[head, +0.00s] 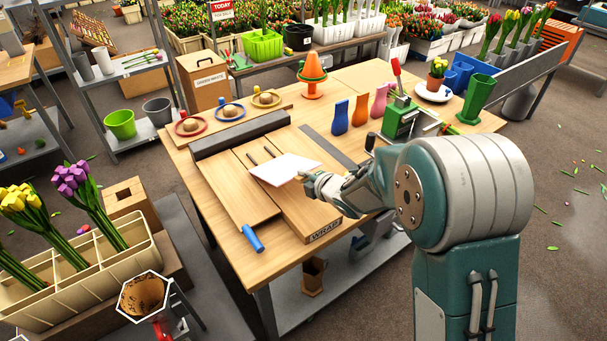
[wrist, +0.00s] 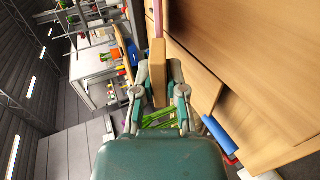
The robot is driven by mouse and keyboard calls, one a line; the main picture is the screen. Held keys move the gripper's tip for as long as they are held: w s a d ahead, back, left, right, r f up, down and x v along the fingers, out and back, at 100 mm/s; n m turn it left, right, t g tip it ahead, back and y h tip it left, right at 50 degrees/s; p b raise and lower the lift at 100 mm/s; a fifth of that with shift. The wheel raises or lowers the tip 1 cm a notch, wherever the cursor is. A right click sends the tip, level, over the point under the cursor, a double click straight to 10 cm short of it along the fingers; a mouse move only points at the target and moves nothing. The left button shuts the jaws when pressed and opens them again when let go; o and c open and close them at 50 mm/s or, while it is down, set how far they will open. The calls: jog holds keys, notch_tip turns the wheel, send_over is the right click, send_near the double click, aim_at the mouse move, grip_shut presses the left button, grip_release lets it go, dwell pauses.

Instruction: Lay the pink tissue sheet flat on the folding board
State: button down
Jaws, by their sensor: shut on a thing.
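A pale, faintly pink sheet (head: 284,168) is held out from my gripper (head: 308,181) in the head view, over the wooden folding board (head: 305,212) marked WRAP. The sheet looks flat and slightly tilted. Its gap above the board is hard to judge. In the wrist view my gripper (wrist: 159,95) is shut on a tan, block-like piece (wrist: 158,72) between its fingers. A thin pink strip (wrist: 157,18), likely the sheet seen edge-on, shows beyond that piece. The sheet hides part of the board.
A dark grey bar (head: 240,134) runs behind the board. A blue handle (head: 253,238) sits at its front left. Ringed stands (head: 187,125) are behind.

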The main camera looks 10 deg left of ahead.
jog(key=shift+a, duration=0.15)
jog(key=shift+f, duration=0.35)
jog(key=c, duration=0.6)
grip_release()
jog(key=v, duration=1.2)
jog(key=shift+w+f, duration=0.1)
